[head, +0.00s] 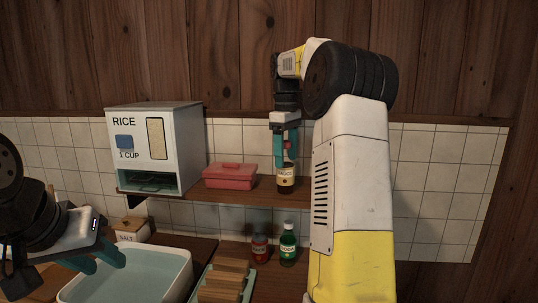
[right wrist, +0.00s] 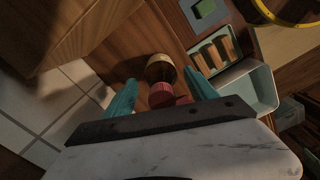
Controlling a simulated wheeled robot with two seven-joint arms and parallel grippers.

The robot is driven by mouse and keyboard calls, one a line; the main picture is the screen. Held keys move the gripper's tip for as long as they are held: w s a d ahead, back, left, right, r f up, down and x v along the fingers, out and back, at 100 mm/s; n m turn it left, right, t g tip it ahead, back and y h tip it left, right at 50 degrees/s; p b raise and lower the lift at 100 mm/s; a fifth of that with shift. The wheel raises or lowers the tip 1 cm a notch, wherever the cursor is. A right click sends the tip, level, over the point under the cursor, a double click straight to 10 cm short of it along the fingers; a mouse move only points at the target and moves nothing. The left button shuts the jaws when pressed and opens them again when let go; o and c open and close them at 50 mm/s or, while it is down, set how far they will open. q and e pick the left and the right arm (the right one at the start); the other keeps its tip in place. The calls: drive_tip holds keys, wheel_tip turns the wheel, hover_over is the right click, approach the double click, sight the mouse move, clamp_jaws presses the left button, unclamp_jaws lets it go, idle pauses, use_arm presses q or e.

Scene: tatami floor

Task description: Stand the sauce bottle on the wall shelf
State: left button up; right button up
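The sauce bottle (head: 286,180), dark with a cream label and a red cap, appears upright on the wooden wall shelf (head: 218,196), right of the red box. My right gripper (head: 287,155) points down around the bottle's top. In the right wrist view, the red cap (right wrist: 162,95) lies between the teal fingers (right wrist: 160,92), with a gap on each side, so this gripper looks open. The bottle's base is partly hidden there. My left gripper (head: 98,262) is at the lower left by the basin, its fingers apart and empty.
A rice dispenser (head: 184,140) and a red lidded box (head: 230,176) stand on the shelf to the left. Below are a green bottle (head: 288,242), a red-brown jar (head: 260,248), a tray of brown blocks (head: 250,284), a pale basin (head: 180,268) and a salt box (head: 130,232).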

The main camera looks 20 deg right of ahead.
sight(286, 141)
wheel_tip(286, 141, up, 7)
drive_tip(key=shift+w+r, duration=0.1)
drive_tip(key=shift+r, duration=0.2)
drive_tip(key=shift+s+a+r, duration=0.2)
drive_tip(key=shift+s+a, duration=0.05)
drive_tip(key=shift+s, duration=0.05)
drive_tip(key=s+a+f+m+t+y, duration=0.1)
drive_tip(key=s+a+m+t, duration=0.1)
drive_tip(key=s+a, duration=0.3)
drive_tip(key=s+a+f+m+t, duration=0.2)
drive_tip(key=s+a, duration=0.1)
drive_tip(key=s, duration=0.5)
drive_tip(key=s+a+f+m+t+y, duration=0.1)
drive_tip(key=s+a+f, duration=0.4)
drive_tip(key=s+f, duration=0.6)
drive_tip(key=s+m+t, duration=0.1)
drive_tip(key=m, duration=0.1)
drive_tip(key=shift+s+a+f+m, duration=0.35)
drive_tip(key=shift+f+m, duration=0.05)
